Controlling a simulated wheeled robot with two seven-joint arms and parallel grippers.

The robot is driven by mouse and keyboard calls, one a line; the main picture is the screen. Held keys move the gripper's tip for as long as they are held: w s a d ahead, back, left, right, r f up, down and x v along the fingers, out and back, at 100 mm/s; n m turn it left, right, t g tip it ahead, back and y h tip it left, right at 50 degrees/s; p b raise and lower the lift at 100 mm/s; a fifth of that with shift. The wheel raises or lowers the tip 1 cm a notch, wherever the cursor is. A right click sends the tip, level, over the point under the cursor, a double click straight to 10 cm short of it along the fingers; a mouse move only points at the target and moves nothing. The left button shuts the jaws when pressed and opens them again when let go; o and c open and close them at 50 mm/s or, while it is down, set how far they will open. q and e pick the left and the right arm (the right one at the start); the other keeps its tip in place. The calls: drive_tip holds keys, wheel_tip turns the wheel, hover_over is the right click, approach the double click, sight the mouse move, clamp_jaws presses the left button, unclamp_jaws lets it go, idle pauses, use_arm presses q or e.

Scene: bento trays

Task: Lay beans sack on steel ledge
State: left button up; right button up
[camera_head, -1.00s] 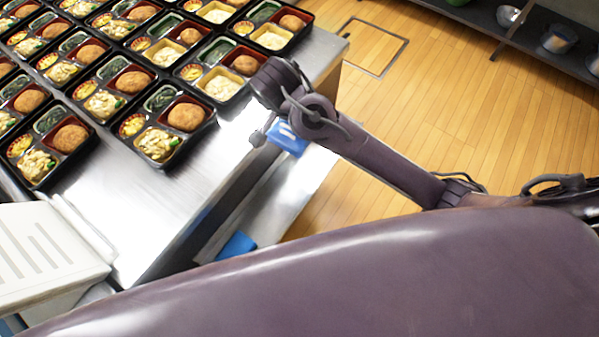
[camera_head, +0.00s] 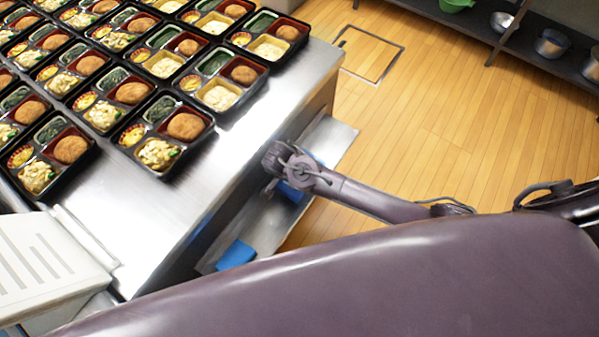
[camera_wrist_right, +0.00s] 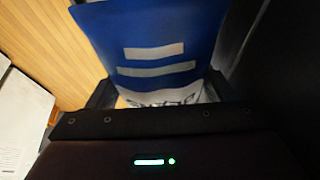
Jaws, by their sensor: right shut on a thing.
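A blue sack with white bars and a pale lower part (camera_wrist_right: 160,45) fills the upper middle of the right wrist view. My right gripper (camera_wrist_right: 158,98) is shut on it. In the head view my right gripper (camera_head: 279,182) is beside the steel table's edge, over the low steel ledge (camera_head: 268,222). I cannot tell whether the sack touches the ledge. My left gripper is out of view.
Another blue item (camera_head: 236,255) lies on the ledge nearer me. The steel table (camera_head: 195,205) above holds rows of filled bento trays (camera_head: 165,135). A white box (camera_head: 45,265) stands at the lower left. Wooden floor (camera_head: 430,110) lies right of the ledge.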

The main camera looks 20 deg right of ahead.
drive_tip(key=shift+w+f, duration=0.1)
drive_tip(key=shift+f, duration=0.65)
drive_tip(key=shift+f, duration=0.15)
drive_tip(key=o, duration=0.9)
